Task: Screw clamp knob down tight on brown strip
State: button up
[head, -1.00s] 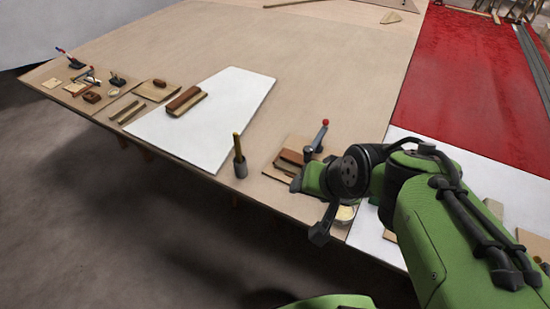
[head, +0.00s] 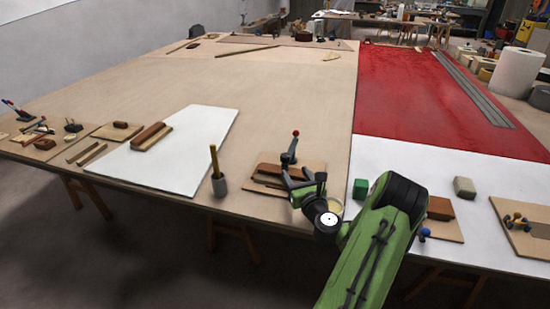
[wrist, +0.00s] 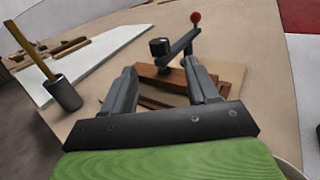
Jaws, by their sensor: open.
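A clamp with a grey lever and a red ball end (head: 295,133) stands on a small board (head: 313,167) near the table's front edge. In the wrist view its red ball (wrist: 196,17) is high, and a dark round knob (wrist: 159,46) sits at the lever's lower end. A brown strip (wrist: 172,79) lies under the clamp; it also shows in the head view (head: 267,170), partly hidden by my gripper. My gripper (head: 304,181) is open and empty over the board's front. In the wrist view its fingers (wrist: 160,70) are spread before the strip, apart from the knob.
A grey cup with a wooden handle (head: 218,186) stands left of the board. A green block (head: 360,189) and another board with gold-coloured hardware (head: 517,221) are to the right. A white sheet (head: 195,125) holds a brown block. The table's middle is clear.

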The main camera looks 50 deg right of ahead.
aim_at(283, 154)
jog(key=x, duration=1.2)
jog(key=shift+a+r, duration=0.1)
jog(key=shift+p, duration=0.3)
jog(key=c, duration=1)
